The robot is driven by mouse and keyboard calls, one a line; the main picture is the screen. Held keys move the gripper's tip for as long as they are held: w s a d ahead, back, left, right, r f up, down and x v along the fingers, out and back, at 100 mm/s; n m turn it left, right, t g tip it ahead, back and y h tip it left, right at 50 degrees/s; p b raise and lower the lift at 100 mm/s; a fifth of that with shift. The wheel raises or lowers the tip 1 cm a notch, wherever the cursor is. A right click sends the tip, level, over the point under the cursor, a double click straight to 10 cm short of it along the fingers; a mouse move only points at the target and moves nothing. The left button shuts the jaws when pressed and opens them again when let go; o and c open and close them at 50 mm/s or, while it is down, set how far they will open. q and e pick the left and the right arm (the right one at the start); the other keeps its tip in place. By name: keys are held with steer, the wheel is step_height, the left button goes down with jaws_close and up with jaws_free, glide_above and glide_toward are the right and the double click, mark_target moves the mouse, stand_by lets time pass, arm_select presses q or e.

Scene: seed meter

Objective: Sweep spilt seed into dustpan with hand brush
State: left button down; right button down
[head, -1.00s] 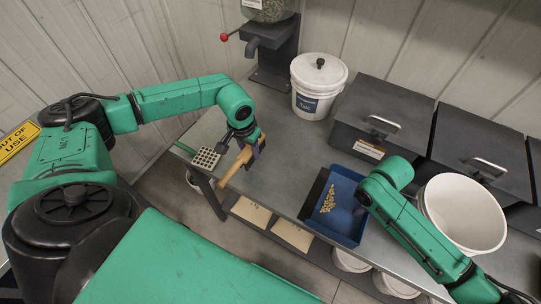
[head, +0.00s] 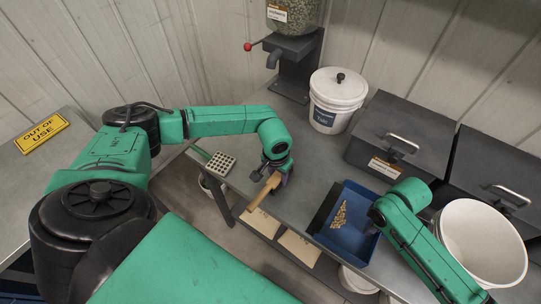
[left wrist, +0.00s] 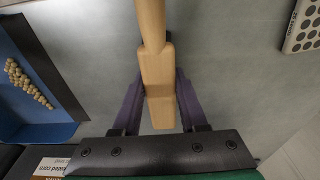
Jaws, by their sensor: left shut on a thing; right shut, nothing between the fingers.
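The wooden hand brush (head: 264,191) is in my left gripper (head: 275,172), over the front edge of the table. In the left wrist view its pale wood (left wrist: 157,80) lies between the two purple fingers; bristles cannot be made out. The blue dustpan (head: 355,243) rests on the table to the right of the brush, its dark lip facing left. The tan seed (head: 339,214) lies in a strip inside it. The dustpan also shows in the left wrist view (left wrist: 15,50). My right gripper (head: 375,217) is shut and empty at the dustpan's right side, partly hidden by its arm.
A perforated pale block (head: 221,164) with a green handle lies left of the brush. A lidded white tub (head: 336,100), dark lidded bins (head: 398,140) and an open white bucket (head: 483,243) stand behind and right. Grey table (head: 305,150) is clear between brush and tub.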

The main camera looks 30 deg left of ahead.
arm_select(q)
steer(key=d, duration=1.2)
steer(key=s+d, duration=0.1)
steer(key=d, duration=0.5)
steer(key=shift+d+r, duration=0.15)
steer(key=shift+d, duration=0.2)
steer(key=r, duration=0.2)
steer(key=shift+w+a+r, duration=0.1)
steer(key=shift+a+r, duration=0.15)
steer(key=shift+r, duration=0.05)
steer(key=a+r, duration=0.4)
steer(key=a, duration=0.2)
steer(key=shift+a, duration=0.2)
steer(key=shift+w+a, duration=0.1)
steer(key=shift+w, duration=0.05)
